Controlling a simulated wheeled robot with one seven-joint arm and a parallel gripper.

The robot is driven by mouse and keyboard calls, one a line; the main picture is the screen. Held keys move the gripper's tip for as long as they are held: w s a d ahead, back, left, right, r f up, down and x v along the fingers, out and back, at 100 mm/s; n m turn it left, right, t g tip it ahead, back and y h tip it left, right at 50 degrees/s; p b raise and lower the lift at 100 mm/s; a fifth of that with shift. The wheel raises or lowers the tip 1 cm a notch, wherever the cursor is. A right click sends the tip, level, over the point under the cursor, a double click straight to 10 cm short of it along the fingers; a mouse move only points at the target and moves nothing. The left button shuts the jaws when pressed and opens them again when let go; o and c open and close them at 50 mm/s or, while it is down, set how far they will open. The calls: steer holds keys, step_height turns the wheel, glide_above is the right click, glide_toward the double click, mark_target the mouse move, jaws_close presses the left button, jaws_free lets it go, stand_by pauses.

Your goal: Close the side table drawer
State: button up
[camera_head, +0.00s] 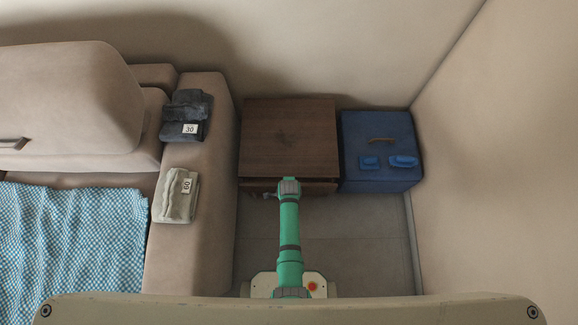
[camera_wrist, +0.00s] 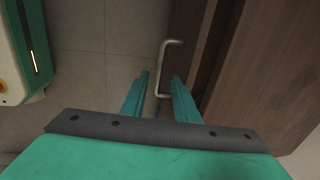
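The dark brown wooden side table (camera_head: 289,135) stands against the back wall. Its drawer (camera_head: 322,187) shows as a strip along the front edge and looks pulled out a little. In the wrist view, the drawer's pale metal bar handle (camera_wrist: 164,62) stands out from the dark wooden front. My gripper (camera_wrist: 159,82) has its two green fingers apart, with the handle in line with the gap near their tips. I cannot tell whether they touch it. In the head view, my arm reaches to the table front and hides part of the drawer; the fingers are not clear there.
Tiled floor (camera_head: 370,240) is clear in front.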

steer(key=shift+w+f, duration=0.15)
steer(key=shift+f, duration=0.8)
steer(key=shift+w+f, duration=0.15)
steer(key=shift+f, duration=0.75)
steer(key=shift+c, duration=0.7)
jaws_close()
